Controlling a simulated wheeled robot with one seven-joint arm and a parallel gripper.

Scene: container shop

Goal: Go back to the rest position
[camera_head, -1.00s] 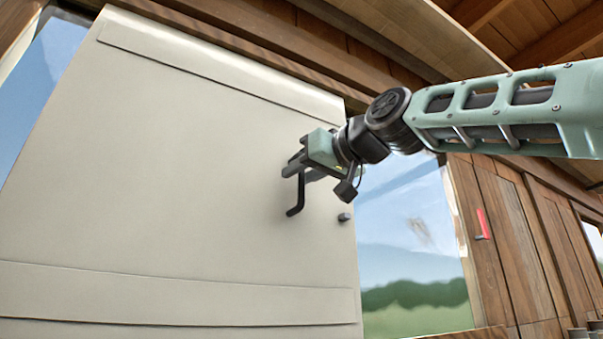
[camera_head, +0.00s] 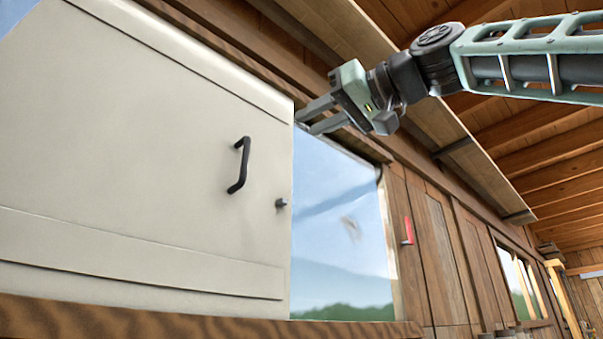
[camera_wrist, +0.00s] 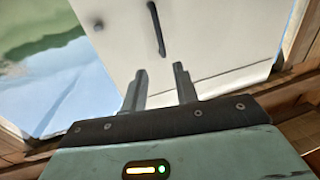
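My gripper (camera_head: 309,116) is up at the top right corner of the cream cabinet door (camera_head: 120,140) in the head view. Its two fingers are apart with nothing between them, as the wrist view (camera_wrist: 161,84) also shows. The black bar handle (camera_head: 240,165) is on the door, below and left of my gripper and clear of it. The handle also shows in the wrist view (camera_wrist: 156,28), beyond the fingertips. A small dark knob (camera_head: 281,203) sits right of the handle.
A window (camera_head: 340,230) lies right of the door. Wooden wall panels (camera_head: 440,250) with a red handle (camera_head: 408,230) stand farther right. A wooden beam and ceiling boards (camera_head: 540,140) run above, close to my arm. A wooden ledge (camera_head: 200,318) runs below the door.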

